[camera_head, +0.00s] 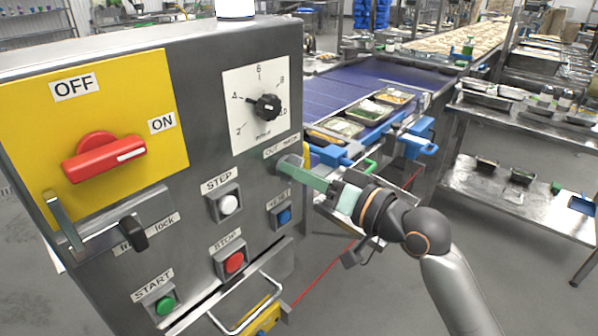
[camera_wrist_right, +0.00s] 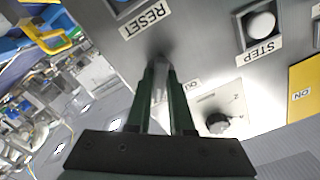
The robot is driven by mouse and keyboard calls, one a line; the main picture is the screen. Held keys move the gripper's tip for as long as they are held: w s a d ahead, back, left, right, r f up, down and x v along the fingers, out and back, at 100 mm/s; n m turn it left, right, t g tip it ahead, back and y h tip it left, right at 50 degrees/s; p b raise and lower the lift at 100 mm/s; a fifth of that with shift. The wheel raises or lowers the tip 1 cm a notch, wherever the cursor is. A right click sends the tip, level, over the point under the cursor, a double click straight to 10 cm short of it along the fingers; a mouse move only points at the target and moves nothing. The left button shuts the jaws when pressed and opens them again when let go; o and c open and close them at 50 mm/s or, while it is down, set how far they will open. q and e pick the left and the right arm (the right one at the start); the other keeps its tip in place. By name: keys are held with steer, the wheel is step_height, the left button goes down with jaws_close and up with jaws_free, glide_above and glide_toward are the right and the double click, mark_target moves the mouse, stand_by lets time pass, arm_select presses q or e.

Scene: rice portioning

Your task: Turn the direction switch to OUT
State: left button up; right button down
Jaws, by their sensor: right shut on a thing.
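The direction switch (camera_head: 289,163) is on the right side of the grey control panel, under a label that begins with OUT (camera_head: 277,153). The rest of that label is hard to read. My right gripper (camera_head: 300,171) reaches in from the right and is shut on the switch, its green fingers pointing at the panel. In the right wrist view the two fingers (camera_wrist_right: 161,88) close around the grey switch knob (camera_wrist_right: 160,80). The knob's exact angle is mostly hidden by the fingers. My left gripper is not in view.
Near the switch are the blue RESET button (camera_head: 284,215), white STEP button (camera_head: 229,203), red STOP button (camera_head: 234,262) and black speed dial (camera_head: 266,105). A red main switch (camera_head: 104,157) is on the yellow plate. A conveyor (camera_head: 335,90) with food trays runs behind the panel.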

steer(key=shift+n+b, duration=0.6)
steer(key=shift+n, duration=1)
